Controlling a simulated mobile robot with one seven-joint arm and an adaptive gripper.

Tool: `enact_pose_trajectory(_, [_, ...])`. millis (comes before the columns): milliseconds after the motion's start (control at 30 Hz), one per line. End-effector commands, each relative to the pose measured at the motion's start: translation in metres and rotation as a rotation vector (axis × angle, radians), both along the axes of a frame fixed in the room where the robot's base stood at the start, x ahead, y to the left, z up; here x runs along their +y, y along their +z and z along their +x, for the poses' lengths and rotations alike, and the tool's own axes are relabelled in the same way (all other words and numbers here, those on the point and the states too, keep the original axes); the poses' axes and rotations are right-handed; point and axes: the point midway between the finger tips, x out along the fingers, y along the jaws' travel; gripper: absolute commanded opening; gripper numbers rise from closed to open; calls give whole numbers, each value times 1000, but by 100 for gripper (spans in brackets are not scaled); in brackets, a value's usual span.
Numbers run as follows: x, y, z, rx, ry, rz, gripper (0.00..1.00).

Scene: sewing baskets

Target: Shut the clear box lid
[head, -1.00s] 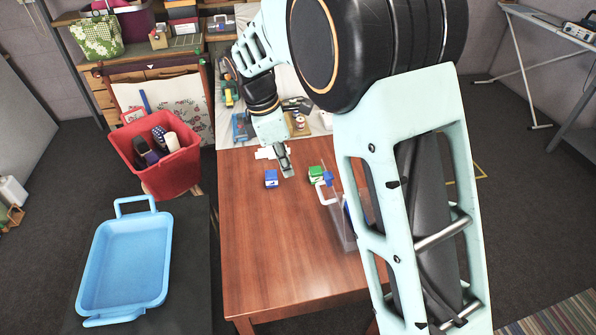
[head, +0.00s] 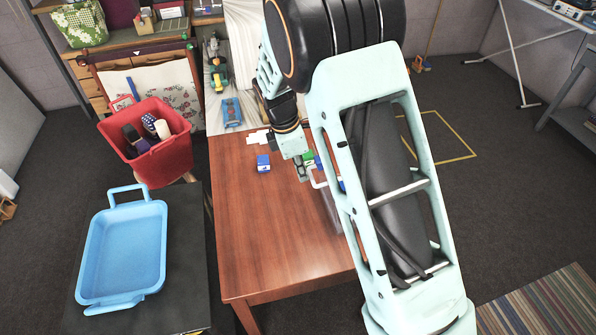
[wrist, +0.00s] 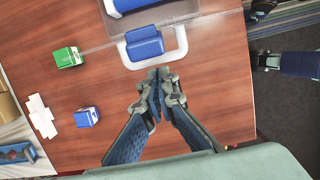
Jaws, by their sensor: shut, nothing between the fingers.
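The clear box (head: 329,207) stands on the brown table, mostly hidden behind my arm in the head view. Its transparent edge shows at the top of the wrist view (wrist: 190,14), with a white handle (wrist: 181,46) on its near side. A blue block (wrist: 145,44) shows within the handle's outline, and another blue thing lies farther in. I cannot tell the lid's exact angle. My gripper (wrist: 160,76) is shut and empty, its fingertips just short of the handle in the picture; contact is not clear. In the head view my gripper (head: 303,176) is beside the handle (head: 318,180).
A green box (wrist: 68,57), a small blue box (wrist: 87,117) and white cards (wrist: 40,113) lie on the table (head: 265,225). A red bin (head: 170,155) and blue tray (head: 88,265) stand to the left. The table's front left is clear.

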Motion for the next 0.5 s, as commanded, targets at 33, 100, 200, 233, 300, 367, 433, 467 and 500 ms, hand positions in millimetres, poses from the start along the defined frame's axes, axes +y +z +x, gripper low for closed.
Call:
enact_pose_trajectory(33, [0, 0, 0, 0, 0, 0, 0])
enact_pose_trajectory(100, [0, 0, 0, 0, -1, 0, 0])
enact_pose_trajectory(200, [0, 0, 0, 0, -1, 1, 0])
enact_pose_trajectory(233, [0, 0, 0, 1, -1, 3, 0])
enact_pose_trajectory(300, [-1, 1, 0, 3, -3, 8, 0])
enact_pose_trajectory(367, [-2, 2, 1, 4, -5, 17, 0])
enact_pose_trajectory(433, [-3, 3, 1, 8, -5, 31, 0])
enact_pose_trajectory(467, [-3, 4, 1, 9, -4, 36, 0])
enact_pose_trajectory(500, [-4, 4, 1, 11, -3, 41, 0])
